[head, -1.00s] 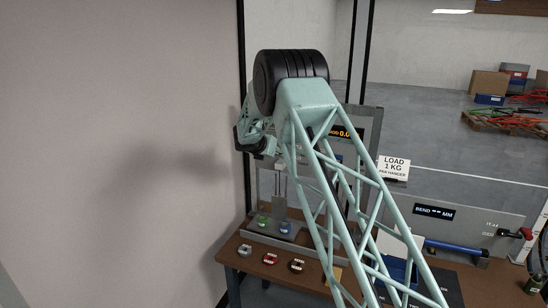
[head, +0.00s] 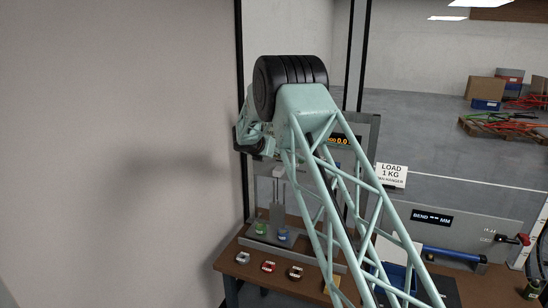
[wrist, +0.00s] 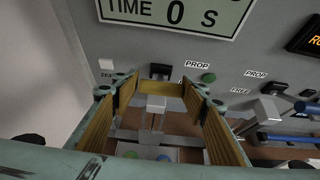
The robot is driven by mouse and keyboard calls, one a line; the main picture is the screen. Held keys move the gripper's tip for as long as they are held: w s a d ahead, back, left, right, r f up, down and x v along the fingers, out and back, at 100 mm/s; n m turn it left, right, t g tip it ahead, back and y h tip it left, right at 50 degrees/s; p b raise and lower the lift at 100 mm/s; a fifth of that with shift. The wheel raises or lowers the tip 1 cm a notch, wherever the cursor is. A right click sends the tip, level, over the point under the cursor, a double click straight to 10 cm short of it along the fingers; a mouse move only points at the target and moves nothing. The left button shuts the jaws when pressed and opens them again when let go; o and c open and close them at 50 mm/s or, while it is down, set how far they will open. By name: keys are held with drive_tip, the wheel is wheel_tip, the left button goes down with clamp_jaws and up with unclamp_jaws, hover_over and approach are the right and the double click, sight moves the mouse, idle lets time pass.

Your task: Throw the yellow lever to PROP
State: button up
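In the wrist view a yellow bar (wrist: 161,89), which looks like the yellow lever's handle, lies crosswise between the far ends of my gripper's fingers. A black block (wrist: 160,71) sits just behind it on the grey panel. My gripper (wrist: 160,97) is open, with gold-coloured inner faces left and right of the bar. I cannot tell whether either finger touches it. A PROP label (wrist: 197,65) is to the right of the black block, and the label below it is partly hidden. In the head view my arm hides the lever and most of the gripper.
A green button (wrist: 208,78) is right of the lever. A second lever with a grey handle (wrist: 271,107) stands further right, beside PROP and FREE labels. A TIME display (wrist: 175,12) is above. Small coloured parts, including a red one (head: 269,266), sit on the wooden bench (head: 228,262).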

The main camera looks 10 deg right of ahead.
drive_tip(key=shift+o, duration=1.4)
drive_tip(key=shift+s, duration=0.1)
drive_tip(key=shift+f, duration=0.2)
drive_tip(key=shift+s+a+r, duration=0.1)
drive_tip(key=shift+s, duration=0.05)
drive_tip(key=v, duration=1.1)
drive_tip(key=shift+s+r, duration=0.15)
drive_tip(key=shift+r, duration=0.05)
drive_tip(key=shift+a, duration=0.15)
drive_tip(key=shift+r, duration=0.1)
